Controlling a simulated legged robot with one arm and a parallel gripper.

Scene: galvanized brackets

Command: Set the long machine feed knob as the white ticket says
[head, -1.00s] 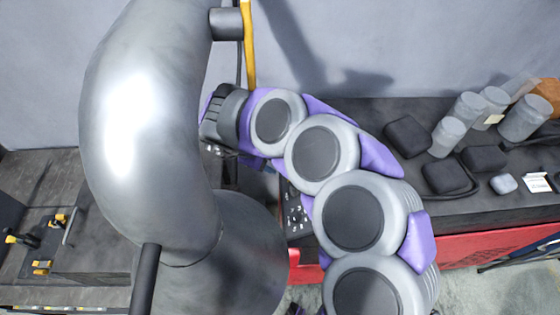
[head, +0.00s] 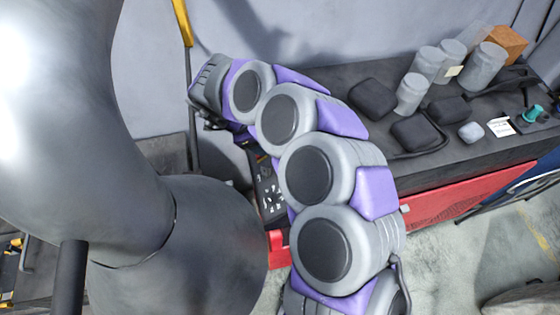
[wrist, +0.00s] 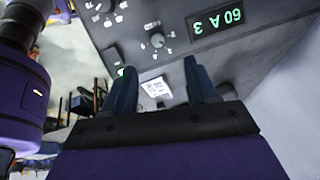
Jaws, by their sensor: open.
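In the wrist view a grey control panel (wrist: 140,30) fills the upper part, seen upside down. It carries a round grey knob (wrist: 158,41) with small marks around it, and a lit display (wrist: 219,20) with green characters. A white ticket (wrist: 156,88) with print too small to read shows beyond the gap between the fingers. My gripper (wrist: 159,66) is open and empty, apart from the knob. Which knob is the long feed knob I cannot tell. In the head view the panel (head: 271,196) is partly hidden behind my arm.
A dark bench (head: 360,75) above a red front (head: 440,205) carries grey jars (head: 484,68), black cases (head: 372,98) and a brown box (head: 501,42). A white card (head: 499,127) lies near a teal knob-like piece (head: 534,114) at the right. Open floor (head: 450,255) lies in front.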

